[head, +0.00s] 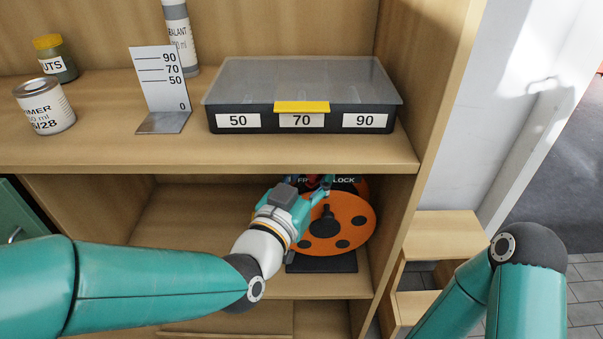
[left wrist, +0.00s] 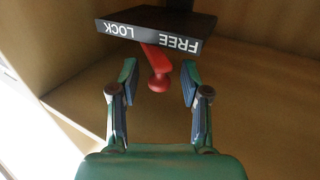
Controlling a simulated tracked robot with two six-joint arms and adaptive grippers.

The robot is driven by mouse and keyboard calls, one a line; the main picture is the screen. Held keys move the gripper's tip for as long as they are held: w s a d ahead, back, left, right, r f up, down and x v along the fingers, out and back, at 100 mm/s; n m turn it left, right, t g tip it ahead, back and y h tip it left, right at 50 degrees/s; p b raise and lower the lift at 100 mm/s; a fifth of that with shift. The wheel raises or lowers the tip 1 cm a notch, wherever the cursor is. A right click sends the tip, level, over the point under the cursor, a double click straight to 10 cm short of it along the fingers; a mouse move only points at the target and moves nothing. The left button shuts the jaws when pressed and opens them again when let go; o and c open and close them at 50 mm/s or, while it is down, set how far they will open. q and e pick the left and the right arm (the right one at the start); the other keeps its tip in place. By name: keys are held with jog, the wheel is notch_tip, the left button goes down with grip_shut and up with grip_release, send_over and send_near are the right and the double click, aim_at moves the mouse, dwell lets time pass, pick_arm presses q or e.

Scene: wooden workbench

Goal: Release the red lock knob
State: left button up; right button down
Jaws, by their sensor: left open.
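A red lock knob (left wrist: 158,83) on a short red lever (left wrist: 159,59) sticks out below a black plate marked FREE and LOCK (left wrist: 150,32), upside down in the left wrist view. The lever's setting is unclear. My left gripper (head: 309,184) is inside the lower shelf, above the orange disc (head: 352,227). In the left wrist view its open fingers (left wrist: 158,70) stand on both sides of the knob, with gaps to each. In the head view the gripper hides the knob and part of the plate (head: 344,181). My right gripper is out of view.
The upper shelf board (head: 300,153) lies above my left gripper. On it stand a grey case (head: 222,105), a metal gauge (head: 158,85), a can (head: 45,106), a jar (head: 56,59) and a sealant tube (head: 181,40). The cabinet side wall (head: 410,200) is right of the disc.

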pick_arm(q)
grip_shut()
jog(key=b, duration=0.1)
jog(key=m+h+b, duration=0.1)
jog(key=shift+w+a+g+h+b, duration=0.15)
jog(key=shift+g+h+b, duration=0.15)
jog(key=shift+w+a+m+g+h+b, duration=0.15)
jog(key=shift+m+g+h+b, duration=0.25)
jog(key=shift+h+b, duration=0.15)
jog(key=m+g+h+p, duration=0.1)
jog(key=w+m+g+h+p, duration=0.1)
jog(key=m+g+h+p, duration=0.1)
jog(key=g+h+p, duration=0.1)
jog(key=shift+w+a+r+m, duration=0.2)
jog(key=shift+a+m, duration=0.1)
jog(key=shift+a, duration=0.05)
